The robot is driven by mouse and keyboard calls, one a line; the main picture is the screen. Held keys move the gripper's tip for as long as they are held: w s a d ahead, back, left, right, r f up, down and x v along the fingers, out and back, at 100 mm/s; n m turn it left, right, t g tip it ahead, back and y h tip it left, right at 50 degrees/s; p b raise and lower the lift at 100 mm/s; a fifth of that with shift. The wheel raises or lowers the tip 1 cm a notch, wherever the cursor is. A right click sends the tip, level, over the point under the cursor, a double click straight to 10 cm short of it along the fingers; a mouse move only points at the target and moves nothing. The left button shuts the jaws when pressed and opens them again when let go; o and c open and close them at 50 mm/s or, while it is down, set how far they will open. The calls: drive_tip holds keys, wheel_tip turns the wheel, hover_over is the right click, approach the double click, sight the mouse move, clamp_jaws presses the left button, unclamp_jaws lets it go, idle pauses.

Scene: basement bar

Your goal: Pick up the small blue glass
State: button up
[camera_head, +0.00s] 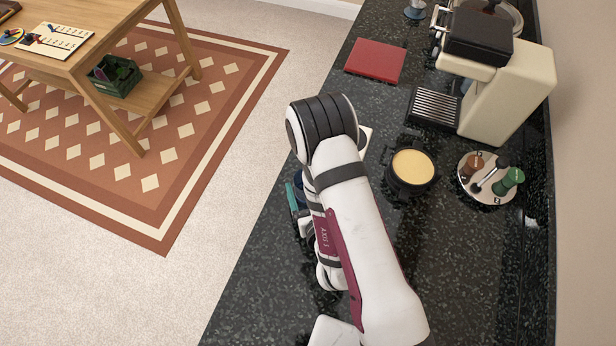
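I cannot make out the small blue glass for certain. A dark blue patch (298,181) shows at the left edge of my arm, mostly hidden by it, and I cannot tell what it belongs to. A teal strip shows just below it. A small grey-blue cup-like thing (415,9) stands at the top of the counter, cut by the picture's edge. My arm bends over the counter, and its links hide my gripper's fingertips, so its opening and anything between them cannot be seen.
The black speckled counter (265,290) holds a pot with yellow contents (412,167), a round tray of tools (469,189), a cream coffee machine (508,95) and a red board (375,60). A wooden table (95,45) stands on a rug at left. The counter's lower right is clear.

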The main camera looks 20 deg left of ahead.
drive_tip(key=x, duration=0.4)
drive_tip(key=shift+r, duration=0.1)
drive_tip(key=shift+c, duration=0.2)
drive_tip(key=c, duration=1.2)
